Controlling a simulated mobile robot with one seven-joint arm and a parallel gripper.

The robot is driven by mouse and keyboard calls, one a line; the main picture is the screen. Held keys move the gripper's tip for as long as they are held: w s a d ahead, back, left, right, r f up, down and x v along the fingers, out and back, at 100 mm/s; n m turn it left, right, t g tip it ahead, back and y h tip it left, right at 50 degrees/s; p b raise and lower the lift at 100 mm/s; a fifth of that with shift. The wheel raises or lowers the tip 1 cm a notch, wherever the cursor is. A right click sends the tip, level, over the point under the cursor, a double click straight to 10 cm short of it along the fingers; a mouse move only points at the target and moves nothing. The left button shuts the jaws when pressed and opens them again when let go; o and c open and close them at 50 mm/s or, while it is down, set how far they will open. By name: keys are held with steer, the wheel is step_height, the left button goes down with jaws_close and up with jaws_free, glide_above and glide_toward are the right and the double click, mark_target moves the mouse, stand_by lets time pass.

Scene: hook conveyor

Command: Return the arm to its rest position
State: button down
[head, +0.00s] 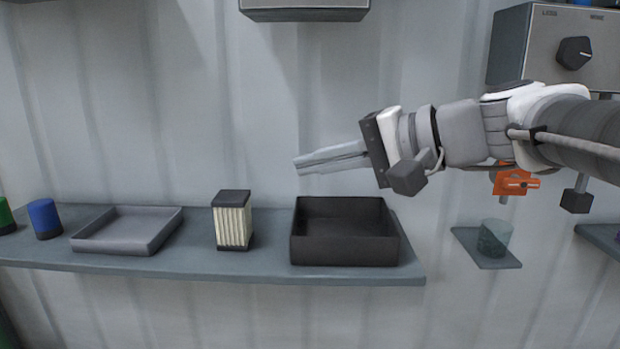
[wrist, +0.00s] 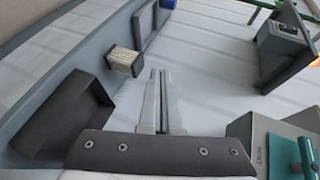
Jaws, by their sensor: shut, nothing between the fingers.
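My arm reaches in from the right in the head view. My gripper (head: 297,165) points left and is shut, with nothing between its fingers. It hangs in the air in front of the wall, above the shelf and over the left part of the black bin. In the wrist view my gripper's two fingers (wrist: 159,75) lie side by side.
The shelf (head: 270,268) carries a black bin (head: 345,252), a ribbed filter block (head: 233,226), a grey tray (head: 125,250) and a blue cylinder (head: 44,219). A control box with a knob (head: 574,52), an orange part (head: 516,182) and a glass cup (head: 494,239) are right.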

steer(key=s+d+f+n+h, duration=0.1)
steer(key=s+d+f+h, duration=0.35)
steer(key=f, duration=0.25)
steer(key=s+d+f+n+g+h, duration=0.1)
steer(key=s+d+f+n+h, duration=0.1)
steer(key=s+d+f+h, duration=0.45)
steer(key=s+d+f+n+h, duration=0.1)
steer(key=s+d+f, duration=0.15)
steer(key=f, duration=0.65)
step_height(320, 180, up, 18)
steer(key=p, duration=1.8)
steer(key=shift+s+n, duration=0.25)
steer(key=shift+n, duration=0.05)
steer(key=shift+a, duration=0.1)
